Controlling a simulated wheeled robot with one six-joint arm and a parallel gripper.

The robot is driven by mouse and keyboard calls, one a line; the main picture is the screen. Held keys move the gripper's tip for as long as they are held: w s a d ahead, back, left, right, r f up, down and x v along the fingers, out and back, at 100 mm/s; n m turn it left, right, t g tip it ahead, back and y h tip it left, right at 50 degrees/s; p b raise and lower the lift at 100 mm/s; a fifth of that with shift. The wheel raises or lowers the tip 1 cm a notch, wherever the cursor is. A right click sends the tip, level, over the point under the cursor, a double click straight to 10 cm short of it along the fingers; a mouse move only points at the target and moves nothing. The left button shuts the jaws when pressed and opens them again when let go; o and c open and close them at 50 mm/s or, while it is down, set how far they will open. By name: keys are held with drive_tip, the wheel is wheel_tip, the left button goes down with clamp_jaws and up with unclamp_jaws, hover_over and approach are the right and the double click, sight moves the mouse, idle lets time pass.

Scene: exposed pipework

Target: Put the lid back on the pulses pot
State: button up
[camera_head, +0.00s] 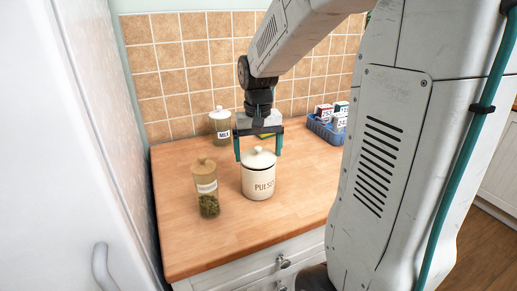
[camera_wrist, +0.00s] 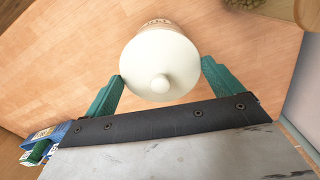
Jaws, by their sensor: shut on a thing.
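The pulses pot (camera_head: 259,185) is a cream, round pot with dark lettering, upright on the wooden worktop. Its cream lid (camera_head: 257,155), with a round knob, sits level at the pot's mouth; I see no clear gap between them. In the wrist view the lid (camera_wrist: 158,62) covers the pot's opening, and a bit of the pot's lettered side (camera_wrist: 157,23) shows beyond it. My gripper (camera_head: 258,156) points down with its teal fingers on either side of the lid, shut on it. In the wrist view my gripper (camera_wrist: 162,69) has a fingertip at each side of the lid.
A glass jar with a wooden lid and green contents (camera_head: 207,187) stands close left of the pot. A labelled jar with a pale lid (camera_head: 220,124) is behind, near the tiled wall. A blue basket of boxes (camera_head: 326,130) is at the back right. The front worktop is clear.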

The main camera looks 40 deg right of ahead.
idle(0.8)
drive_tip(key=o, duration=0.7)
drive_tip(key=shift+r, duration=3.45)
clamp_jaws()
drive_tip(key=shift+f, duration=0.1)
